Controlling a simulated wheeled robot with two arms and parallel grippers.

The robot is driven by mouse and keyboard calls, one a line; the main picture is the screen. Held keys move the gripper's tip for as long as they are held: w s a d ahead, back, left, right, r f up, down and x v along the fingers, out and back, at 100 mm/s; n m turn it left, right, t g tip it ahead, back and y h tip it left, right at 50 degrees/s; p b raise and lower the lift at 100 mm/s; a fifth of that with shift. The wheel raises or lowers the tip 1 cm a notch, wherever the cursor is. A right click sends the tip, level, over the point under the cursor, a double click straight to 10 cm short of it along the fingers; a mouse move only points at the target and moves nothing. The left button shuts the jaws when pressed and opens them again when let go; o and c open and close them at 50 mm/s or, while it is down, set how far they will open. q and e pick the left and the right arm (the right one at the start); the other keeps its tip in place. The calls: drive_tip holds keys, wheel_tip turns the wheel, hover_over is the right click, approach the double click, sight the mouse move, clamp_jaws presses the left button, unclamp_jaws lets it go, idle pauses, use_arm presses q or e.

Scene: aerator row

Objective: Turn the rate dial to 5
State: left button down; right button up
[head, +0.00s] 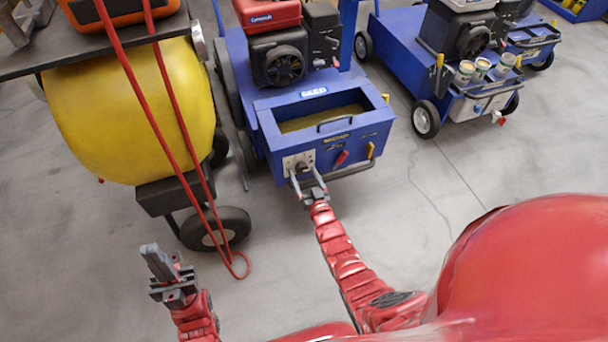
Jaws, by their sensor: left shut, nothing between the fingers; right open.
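The blue aerator in the middle (345,148) has a pale dial plate (291,161) at the left end of its front panel. The small dark rate dial (302,168) sits on that plate. My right gripper (305,178) is open with its fingers at the dial, seemingly one on each side. I cannot tell if they touch it, and the dial's number is too small to read. My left gripper (158,262) is shut and empty, low at the left over the floor, well apart from the machine.
A red switch (341,158) and a yellow lever (370,150) are right of the dial. A yellow tank (135,110) on a wheeled cart, with a hanging red hose (150,110), stands at the left. Another blue machine (410,60) stands right. Open floor (420,180) lies in front.

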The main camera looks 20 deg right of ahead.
drive_tip(key=s+p, duration=0.4)
drive_tip(key=s, duration=1.3)
drive_tip(key=shift+s+d, duration=0.2)
drive_tip(key=shift+d, duration=0.1)
